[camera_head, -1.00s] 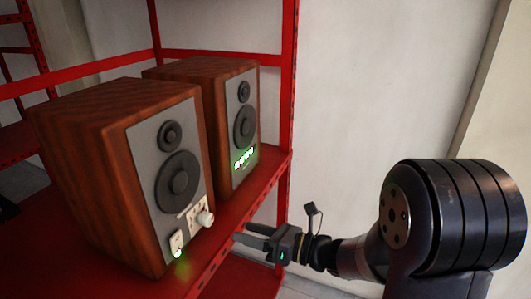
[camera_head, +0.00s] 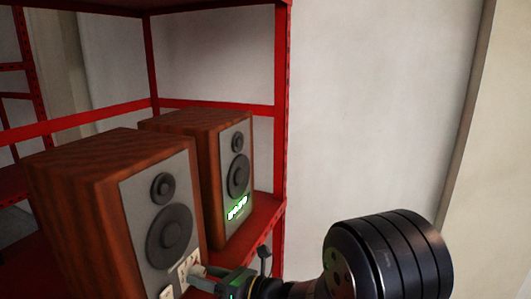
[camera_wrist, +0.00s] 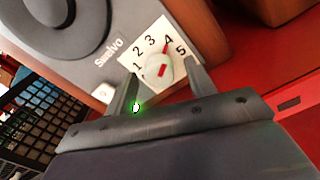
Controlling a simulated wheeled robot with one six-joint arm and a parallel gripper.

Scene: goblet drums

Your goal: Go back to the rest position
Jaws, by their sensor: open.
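The nearer wooden speaker (camera_head: 110,200) stands on a red shelf, its grey front facing right. In the wrist view its white dial knob (camera_wrist: 158,70) with a red pointer sits on a plate numbered 1 to 5, the pointer toward 4. A white switch (camera_wrist: 103,93) is left of the knob. My gripper (camera_head: 200,275) is at the lower front of this speaker, by the dial plate. In the wrist view its two fingers (camera_wrist: 160,84) are apart, one each side of the knob. I cannot tell whether they touch it. A green light glows by the left finger.
A second wooden speaker (camera_head: 228,180) with a green lit display stands behind the first. A red shelf post (camera_head: 281,120) rises to the right of it. A bare pale wall (camera_head: 380,100) fills the right side. A dark grid-like object (camera_wrist: 40,115) shows at left in the wrist view.

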